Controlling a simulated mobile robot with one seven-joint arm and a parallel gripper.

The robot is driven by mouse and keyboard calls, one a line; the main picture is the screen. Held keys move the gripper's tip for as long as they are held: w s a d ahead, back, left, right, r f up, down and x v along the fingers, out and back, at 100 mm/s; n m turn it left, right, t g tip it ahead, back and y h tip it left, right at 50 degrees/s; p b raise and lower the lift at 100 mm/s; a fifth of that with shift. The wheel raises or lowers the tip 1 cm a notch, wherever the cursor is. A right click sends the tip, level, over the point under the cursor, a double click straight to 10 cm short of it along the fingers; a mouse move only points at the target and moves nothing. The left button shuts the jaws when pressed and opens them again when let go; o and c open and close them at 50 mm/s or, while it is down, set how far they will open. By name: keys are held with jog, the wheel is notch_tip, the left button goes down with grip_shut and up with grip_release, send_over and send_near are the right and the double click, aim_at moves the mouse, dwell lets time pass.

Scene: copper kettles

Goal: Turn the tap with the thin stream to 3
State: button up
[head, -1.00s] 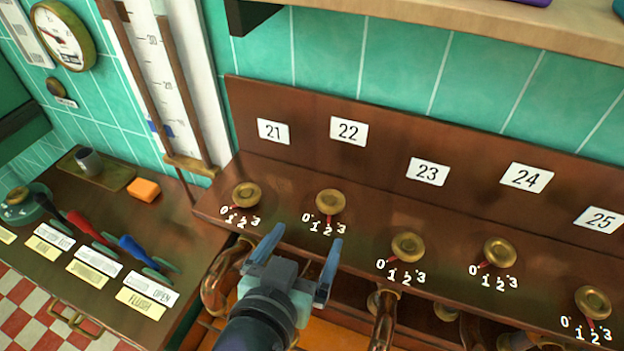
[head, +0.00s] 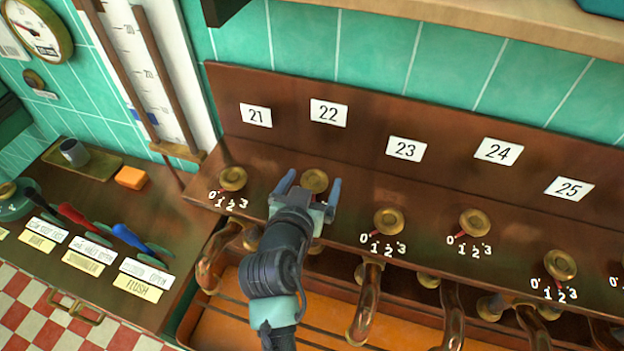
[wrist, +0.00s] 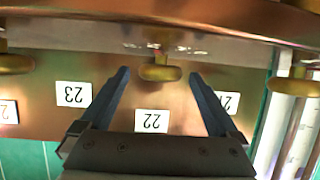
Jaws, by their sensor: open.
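A row of brass tap knobs sits on a brown wooden ledge below number plates. The knob of tap 22 (head: 314,181) is between the fingers of my gripper (head: 307,190) in the head view. In the wrist view that knob (wrist: 160,72) shows ahead, between the open fingers (wrist: 160,80), with clear space on both sides. My gripper hides the scale of tap 22. Knobs 21 (head: 232,179), 23 (head: 389,221), 24 (head: 474,223) and 25 (head: 560,265) have 0 to 3 scales with small red pointers. I cannot see a thin stream in these views.
Copper spouts (head: 367,305) hang below the ledge over an orange slatted surface (head: 260,285). At left, a counter holds coloured levers (head: 132,238), an orange block (head: 131,177) and a grey cup (head: 74,152). A shelf (head: 470,20) runs above the taps.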

jog(key=c, duration=1.4)
jog(key=shift+o, duration=0.2)
jog(key=shift+d+r+n+y+p, duration=0.15)
jog(key=shift+n+y+p, duration=0.15)
jog(key=shift+p, duration=0.5)
jog(key=shift+y+p, duration=0.3)
jog(key=shift+p, duration=0.05)
jog(key=shift+d+n+y+p, duration=0.15)
jog(key=shift+n+y+p, duration=0.75)
jog(key=shift+n, duration=0.1)
jog(key=shift+d+f+n+y+b, duration=0.2)
jog(key=shift+n+y+b, duration=0.35)
jog(key=shift+n+y, duration=0.4)
jog(key=shift+f+n+y+b, duration=0.1)
jog(key=shift+n+y+b, duration=0.25)
jog(key=shift+y+b, duration=0.2)
jog(key=shift+n+y+b, duration=0.5)
jog(key=shift+y+b, duration=0.1)
